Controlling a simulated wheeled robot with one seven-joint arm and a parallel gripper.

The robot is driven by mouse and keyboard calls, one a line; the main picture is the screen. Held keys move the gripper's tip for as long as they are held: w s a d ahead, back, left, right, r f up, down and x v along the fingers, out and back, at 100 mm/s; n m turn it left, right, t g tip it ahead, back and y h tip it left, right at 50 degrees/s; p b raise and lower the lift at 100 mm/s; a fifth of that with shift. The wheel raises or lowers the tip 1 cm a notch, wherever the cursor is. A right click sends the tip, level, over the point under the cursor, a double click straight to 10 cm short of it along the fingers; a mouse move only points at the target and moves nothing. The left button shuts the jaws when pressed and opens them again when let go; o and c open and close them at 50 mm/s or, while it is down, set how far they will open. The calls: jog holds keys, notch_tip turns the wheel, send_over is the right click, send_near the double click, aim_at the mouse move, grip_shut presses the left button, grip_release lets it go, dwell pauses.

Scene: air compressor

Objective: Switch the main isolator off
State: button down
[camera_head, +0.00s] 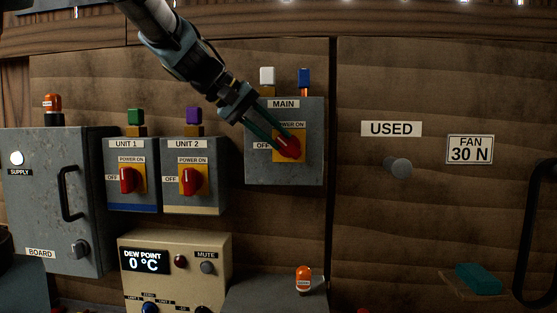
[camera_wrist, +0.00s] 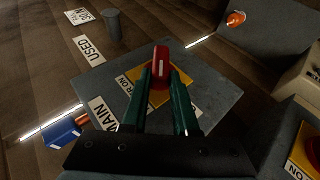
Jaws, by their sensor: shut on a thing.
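The main isolator is a grey box (camera_head: 310,176) labelled MAIN on the wooden wall. Its red rotary handle (camera_head: 292,150) sits on a yellow plate, with POWER ON printed above and OFF to the left. My gripper (camera_head: 284,146) reaches down from the upper left with its green fingers at the handle. In the wrist view the red handle (camera_wrist: 161,62) stands between the two fingertips (camera_wrist: 161,74), which are shut on it. The fingers partly cover the plate and labels, and I cannot tell exactly which way the handle points.
Left of MAIN are the UNIT 1 (camera_head: 132,197) and UNIT 2 (camera_head: 194,200) switch boxes with similar red handles. A white cap (camera_head: 267,76) and a blue cap (camera_head: 304,77) stand above MAIN. A grey peg (camera_head: 398,168) sticks out under the USED label at right.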

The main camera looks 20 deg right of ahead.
aim_at(283, 149)
jog(key=f+h+b, duration=0.1)
jog(key=h+b, duration=0.1)
jog(key=b, duration=0.3)
jog(key=f+n+g+h+b, duration=0.1)
jog(key=h+b, duration=0.2)
jog(key=b, duration=0.3)
jog(key=a+f+n+h+b, duration=0.1)
jog(key=h+b, duration=0.1)
jog(key=b, duration=0.4)
jog(key=shift+w+g+h, duration=0.2)
jog(key=shift+g+h, duration=0.1)
jog(key=shift+g, duration=0.1)
jog(key=shift+r+n+b, duration=0.1)
jog(key=shift+n+b, duration=0.2)
jog(key=c, duration=0.7)
grip_release()
jog(key=a, duration=1)
jog(key=shift+w+a+b, duration=0.25)
jog(key=shift+a+b, duration=0.05)
jog(key=shift+a, duration=0.1)
